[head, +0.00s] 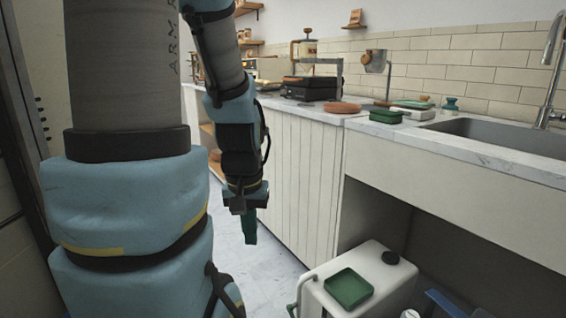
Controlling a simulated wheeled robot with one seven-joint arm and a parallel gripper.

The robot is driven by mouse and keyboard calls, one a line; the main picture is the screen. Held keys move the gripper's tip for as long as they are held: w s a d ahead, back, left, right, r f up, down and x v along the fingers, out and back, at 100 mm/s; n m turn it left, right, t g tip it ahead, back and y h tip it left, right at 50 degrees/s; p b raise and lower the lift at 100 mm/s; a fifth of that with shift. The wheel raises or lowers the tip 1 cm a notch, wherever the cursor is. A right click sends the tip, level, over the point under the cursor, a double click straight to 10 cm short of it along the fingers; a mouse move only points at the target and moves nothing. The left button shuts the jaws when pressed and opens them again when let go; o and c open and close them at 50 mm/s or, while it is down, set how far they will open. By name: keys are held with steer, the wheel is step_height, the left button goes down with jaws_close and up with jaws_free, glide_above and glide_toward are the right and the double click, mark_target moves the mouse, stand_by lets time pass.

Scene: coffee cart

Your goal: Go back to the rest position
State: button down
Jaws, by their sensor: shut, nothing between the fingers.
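My gripper (249,232) hangs at the end of my arm, left of the picture's middle, pointing down. It is in front of the white panelled cabinet (285,165) and above the pale floor (277,262). The narrow dark green part at its lower end appears to be its fingers. They are shut and I see nothing held. My arm's thick links fill the left of the view and hide what is behind them.
A counter with a sink (500,135) runs along the right. On it are a green tray (386,117), a brown round item (342,108) and a black appliance (310,88). Below, a white container (385,265) bears a green tray (348,287). Floor shows between arm and cabinet.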

step_height(320, 180, up, 19)
steer(key=p, duration=1.7)
steer(key=shift+f, duration=0.15)
